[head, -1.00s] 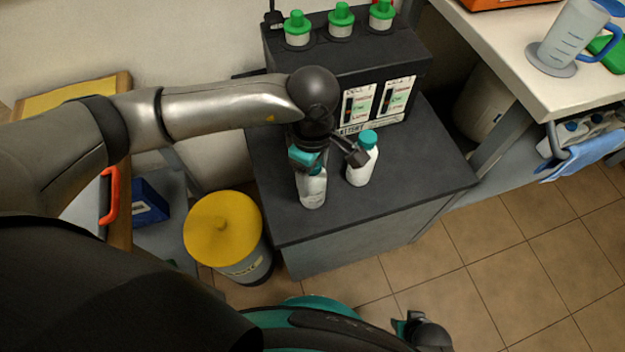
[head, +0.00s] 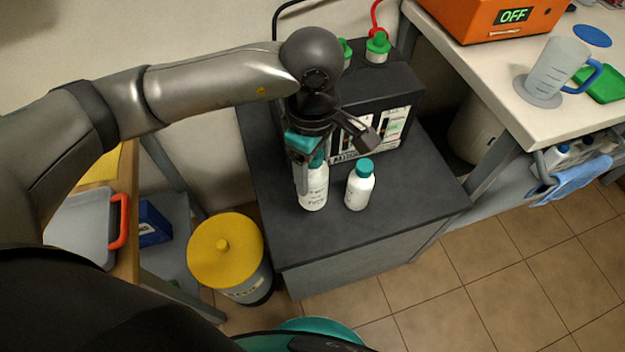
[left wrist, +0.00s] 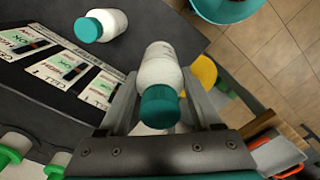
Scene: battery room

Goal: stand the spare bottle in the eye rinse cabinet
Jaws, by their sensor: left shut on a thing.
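My left gripper (head: 308,170) is shut on a white bottle with a teal cap (head: 314,190). The left wrist view shows this bottle (left wrist: 160,70) between the two fingers, cap toward the palm. In the head view it hangs roughly upright at the black bench top; I cannot tell how much gap is under it. A second, similar white bottle (head: 359,188) stands upright just right of it, also seen in the left wrist view (left wrist: 108,22). I cannot tell from the labels which is the spare. I cannot make out an eye rinse cabinet. My right gripper is not in view.
A black battery tester (head: 395,95) with green caps stands behind the bottles on the dark cabinet (head: 415,195). A yellow-lidded bin (head: 226,252) is at left. A white table (head: 490,75) at right holds a jug (head: 555,68) and an orange device (head: 490,18).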

